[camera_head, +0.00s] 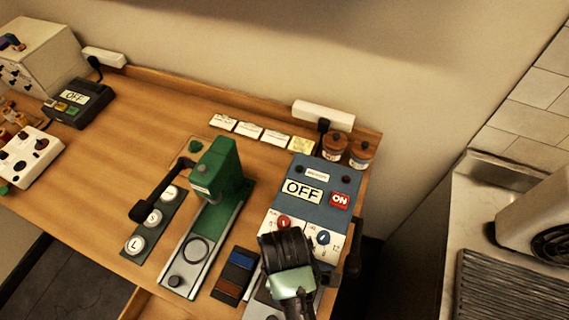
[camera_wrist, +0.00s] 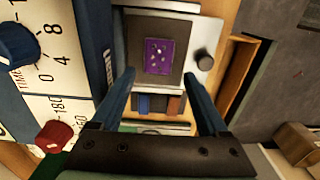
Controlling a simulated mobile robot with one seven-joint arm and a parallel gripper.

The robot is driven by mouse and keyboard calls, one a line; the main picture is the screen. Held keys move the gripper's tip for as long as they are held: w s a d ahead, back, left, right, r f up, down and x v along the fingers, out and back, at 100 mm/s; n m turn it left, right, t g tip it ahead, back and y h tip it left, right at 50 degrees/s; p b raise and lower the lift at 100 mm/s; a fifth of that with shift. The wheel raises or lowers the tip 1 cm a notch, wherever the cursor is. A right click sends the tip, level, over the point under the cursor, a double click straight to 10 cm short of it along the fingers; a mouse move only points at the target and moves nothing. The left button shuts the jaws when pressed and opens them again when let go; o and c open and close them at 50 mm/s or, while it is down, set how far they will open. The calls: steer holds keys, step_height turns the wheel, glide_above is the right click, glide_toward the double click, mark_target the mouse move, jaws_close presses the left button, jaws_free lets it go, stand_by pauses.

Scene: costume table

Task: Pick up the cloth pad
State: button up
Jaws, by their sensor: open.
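A small purple square with pale specks (camera_wrist: 158,56), which looks like the cloth pad, lies on a dark square plate with a light border (camera_wrist: 133,40) in the wrist view. It is not visible in the head view, where my arm covers that area. My gripper (camera_wrist: 159,76) is open in the wrist view, with one blue finger on each side of the plate and nothing between them held. The purple square shows between and beyond the fingertips. I cannot tell how high the fingers are above it. In the head view the fingertips are hidden.
A blue control box with OFF and ON labels (camera_head: 312,205) stands close by; its dials (camera_wrist: 55,135) are left of the fingers. A black knob (camera_wrist: 205,60) sits right of the plate. A green press (camera_head: 218,175) and a blue-and-brown striped block (camera_head: 236,275) stand to the left.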

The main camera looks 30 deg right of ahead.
steer(key=shift+w+f, duration=0.15)
steer(key=shift+f, duration=0.45)
steer(key=shift+s+f+p, duration=0.25)
steer(key=shift+f+p, duration=0.05)
steer(key=shift+f, duration=0.4)
steer(key=shift+w+d+f+p, duration=0.15)
steer(key=shift+f+p, duration=0.3)
steer(key=shift+f, duration=1.7)
steer(key=c, duration=1.1)
steer(key=shift+r, duration=0.1)
steer(key=shift+r+p, duration=1.8)
steer(key=shift+r, duration=7.15)
